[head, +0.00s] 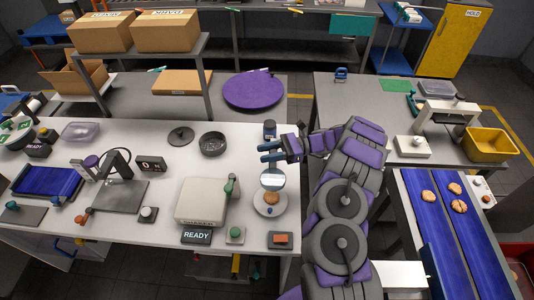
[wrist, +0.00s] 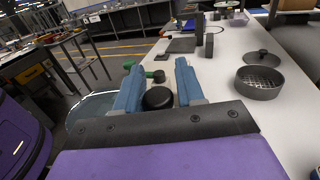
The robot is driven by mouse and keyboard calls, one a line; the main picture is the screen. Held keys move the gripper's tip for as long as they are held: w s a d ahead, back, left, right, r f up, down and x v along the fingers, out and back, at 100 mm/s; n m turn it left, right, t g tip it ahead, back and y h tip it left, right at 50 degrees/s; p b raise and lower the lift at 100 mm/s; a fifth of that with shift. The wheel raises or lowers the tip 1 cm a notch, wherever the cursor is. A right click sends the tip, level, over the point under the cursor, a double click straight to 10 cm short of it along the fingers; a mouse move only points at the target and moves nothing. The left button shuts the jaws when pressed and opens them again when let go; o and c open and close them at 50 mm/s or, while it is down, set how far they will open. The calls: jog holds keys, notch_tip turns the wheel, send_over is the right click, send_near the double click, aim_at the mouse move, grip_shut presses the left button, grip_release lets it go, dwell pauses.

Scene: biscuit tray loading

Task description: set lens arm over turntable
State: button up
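The turntable (head: 259,209) is a pale round plate near the front right of the white table, with a biscuit (head: 272,197) on it. The round glass lens (head: 273,180) stands above and just behind the biscuit in the picture, overlapping the turntable's far part. It also shows at lower left in the wrist view (wrist: 88,108). My gripper (head: 268,152) is just behind the lens, its two blue fingers apart. In the wrist view, a black round knob (wrist: 158,97) lies between the fingers (wrist: 158,80). I cannot tell whether they press it. The lens arm's link is mostly hidden.
A dark cylinder (head: 270,129) stands just behind my gripper. A cream box (head: 201,202) with a green handle (head: 230,185) is left of the turntable. A dark round pan (head: 212,144) is further back. A blue conveyor (head: 440,230) carries biscuits at right.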

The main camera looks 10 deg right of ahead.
jog(key=o, duration=0.3)
jog(key=shift+d, duration=0.15)
jog(key=shift+o, duration=0.2)
jog(key=shift+f, duration=0.1)
jog(key=w+d+p, duration=0.1)
jog(key=d+p, duration=0.1)
jog(key=d, duration=1)
dwell(0.7)
jog(key=shift+f, duration=0.1)
jog(key=shift+w, duration=0.1)
dwell(0.5)
